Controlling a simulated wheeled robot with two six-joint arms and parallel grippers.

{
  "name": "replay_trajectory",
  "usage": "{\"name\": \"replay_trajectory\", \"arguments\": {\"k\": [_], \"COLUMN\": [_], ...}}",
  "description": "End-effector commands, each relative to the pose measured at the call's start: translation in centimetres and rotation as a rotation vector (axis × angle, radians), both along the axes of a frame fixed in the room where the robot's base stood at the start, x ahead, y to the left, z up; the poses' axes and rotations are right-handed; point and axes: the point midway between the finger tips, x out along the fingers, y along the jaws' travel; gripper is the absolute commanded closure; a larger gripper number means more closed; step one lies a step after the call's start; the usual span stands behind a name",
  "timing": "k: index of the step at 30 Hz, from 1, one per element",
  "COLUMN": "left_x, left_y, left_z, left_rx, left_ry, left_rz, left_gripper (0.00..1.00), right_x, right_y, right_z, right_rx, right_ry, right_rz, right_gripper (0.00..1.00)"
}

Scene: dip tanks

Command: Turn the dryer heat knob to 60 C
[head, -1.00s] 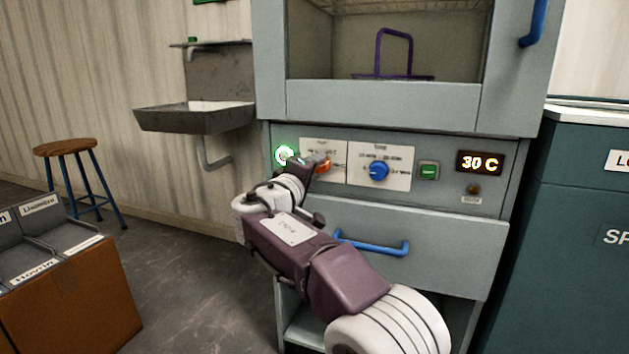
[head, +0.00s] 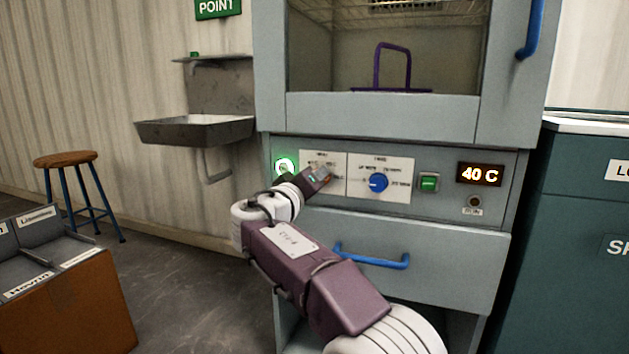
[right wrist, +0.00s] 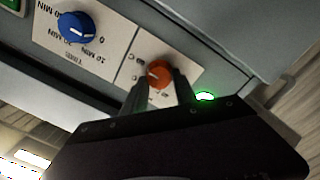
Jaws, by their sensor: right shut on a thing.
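The dryer's orange heat knob (right wrist: 158,72) sits on a white labelled plate. In the right wrist view the two fingers of my right gripper (right wrist: 160,85) are shut on it, one on each side. In the head view my right gripper (head: 322,177) is at the same plate and hides most of the knob. The dryer display (head: 480,174) reads 40 C. My left gripper is not in view.
To the right of the heat plate are a blue timer knob (head: 378,182) and a green switch (head: 429,181). A lit green button (head: 285,166) is at the left. A drawer with a blue handle (head: 372,258) is below. A purple rack (head: 392,68) stands inside the dryer.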

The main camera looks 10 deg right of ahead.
Motion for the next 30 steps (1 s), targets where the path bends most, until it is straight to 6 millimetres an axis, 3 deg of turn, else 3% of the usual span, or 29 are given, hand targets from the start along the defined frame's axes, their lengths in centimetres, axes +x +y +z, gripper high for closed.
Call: {"name": "replay_trajectory", "arguments": {"k": [9, 10, 12, 23, 30], "left_x": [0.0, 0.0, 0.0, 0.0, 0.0], "left_y": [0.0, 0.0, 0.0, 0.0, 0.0], "left_z": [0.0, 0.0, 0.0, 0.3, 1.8], "left_rx": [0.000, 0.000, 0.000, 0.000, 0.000], "left_ry": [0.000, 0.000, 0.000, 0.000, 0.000], "left_rz": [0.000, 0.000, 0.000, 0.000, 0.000], "left_gripper": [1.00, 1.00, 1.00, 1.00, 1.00], "right_x": [0.0, 0.0, 0.0, -0.5, -4.6], "right_y": [0.0, 0.0, 0.0, 0.4, 3.6], "right_z": [0.0, 0.0, 0.0, 0.1, 0.4], "right_rx": [0.003, 0.003, 0.003, 0.002, 0.001], "right_ry": [-0.001, -0.001, -0.001, 0.000, 0.001], "right_rz": [-0.001, -0.001, -0.001, 0.001, 0.006], "right_gripper": [1.00, 0.61, 0.45, 0.45, 0.45]}}
